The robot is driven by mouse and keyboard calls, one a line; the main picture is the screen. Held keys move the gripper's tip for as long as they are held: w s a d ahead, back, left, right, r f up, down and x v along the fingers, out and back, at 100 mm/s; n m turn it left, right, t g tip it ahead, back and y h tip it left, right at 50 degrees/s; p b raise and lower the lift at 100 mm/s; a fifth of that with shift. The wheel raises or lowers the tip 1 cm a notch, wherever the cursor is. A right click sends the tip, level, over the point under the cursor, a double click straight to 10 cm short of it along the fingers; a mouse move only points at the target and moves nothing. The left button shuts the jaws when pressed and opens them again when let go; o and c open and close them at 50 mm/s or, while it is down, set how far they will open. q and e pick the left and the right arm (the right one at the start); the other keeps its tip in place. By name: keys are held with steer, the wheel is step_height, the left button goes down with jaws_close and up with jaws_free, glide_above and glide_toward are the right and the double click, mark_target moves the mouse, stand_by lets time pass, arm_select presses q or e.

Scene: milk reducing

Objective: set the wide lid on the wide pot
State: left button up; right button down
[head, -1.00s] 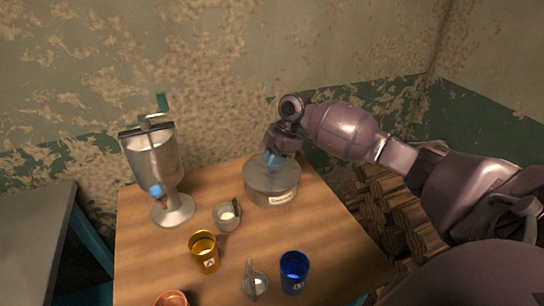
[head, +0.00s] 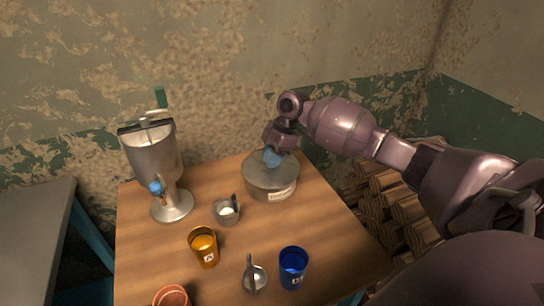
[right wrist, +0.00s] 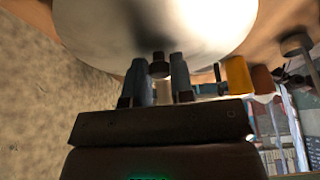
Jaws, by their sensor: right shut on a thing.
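The wide pot (head: 278,193) is a round metal pot with a pale label, at the back right of the table. The wide lid (head: 258,174) is a flat grey disc over its mouth. It looks level and lined up with the rim; I cannot tell whether a thin gap is left. My right gripper (head: 273,157) reaches down to the lid's middle, its blue fingertips shut on the knob. In the right wrist view the pale underside or face of a large round thing fills the top, with the dark knob (right wrist: 159,66) between the blue fingers. My left gripper is out of view.
A metal separator (head: 153,155) with a blue tap stands at the back left. A small bowl (head: 226,212), yellow cup (head: 204,247), blue cup (head: 293,268), small metal dish with a handle (head: 255,280) and orange pot (head: 171,296) stand nearer on the wooden table (head: 140,270).

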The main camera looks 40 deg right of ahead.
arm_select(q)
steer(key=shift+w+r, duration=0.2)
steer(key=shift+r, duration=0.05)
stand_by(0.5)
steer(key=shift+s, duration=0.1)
arm_select(e)
steer(key=shift+c, duration=2.2)
jaws_free()
arm_select(q)
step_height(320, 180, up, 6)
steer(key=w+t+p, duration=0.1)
steer(key=p, duration=0.3)
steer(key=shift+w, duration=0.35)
arm_select(e)
steer(key=shift+r, duration=3)
